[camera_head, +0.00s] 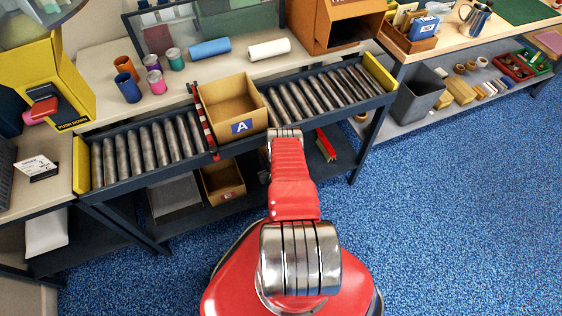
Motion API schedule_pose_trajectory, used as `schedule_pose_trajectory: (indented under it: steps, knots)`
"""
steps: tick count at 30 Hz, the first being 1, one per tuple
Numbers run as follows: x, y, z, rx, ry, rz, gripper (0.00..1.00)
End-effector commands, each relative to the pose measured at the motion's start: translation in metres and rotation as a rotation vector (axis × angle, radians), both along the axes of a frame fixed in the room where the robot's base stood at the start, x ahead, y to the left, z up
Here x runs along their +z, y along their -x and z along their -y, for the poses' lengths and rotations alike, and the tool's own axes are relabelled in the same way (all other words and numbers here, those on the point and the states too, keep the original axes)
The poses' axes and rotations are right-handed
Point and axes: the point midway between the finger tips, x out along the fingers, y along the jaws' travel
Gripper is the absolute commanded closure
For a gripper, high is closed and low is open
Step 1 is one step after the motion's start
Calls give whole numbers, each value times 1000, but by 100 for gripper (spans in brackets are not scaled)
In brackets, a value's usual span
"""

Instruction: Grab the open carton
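An open brown carton (245,111) with a blue label marked A on its front stands upright on the roller conveyor. Its top is open and the part of the inside that shows looks empty. My red arm reaches forward from my base, and its metal wrist joint appears close to the carton's front right corner. I cannot tell whether it touches the carton. My gripper's fingers do not show; the arm hides whatever is beyond the wrist.
The roller conveyor (148,146) has free rollers on both sides. Another open box (222,184) sits on the shelf below. A grey bin (418,98) stands at right; blue floor is clear.

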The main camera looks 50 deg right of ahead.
Motion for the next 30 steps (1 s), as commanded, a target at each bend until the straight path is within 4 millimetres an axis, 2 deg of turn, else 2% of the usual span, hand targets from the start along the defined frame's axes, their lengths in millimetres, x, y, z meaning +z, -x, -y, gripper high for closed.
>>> schedule_pose_trajectory:
  steps: [1, 7, 30]
  knots:
    - [0, 0, 0, 0, 0, 0, 86]
    - [0, 0, 0, 0, 0, 0, 100]
    - [0, 0, 0, 1, 0, 0, 100]
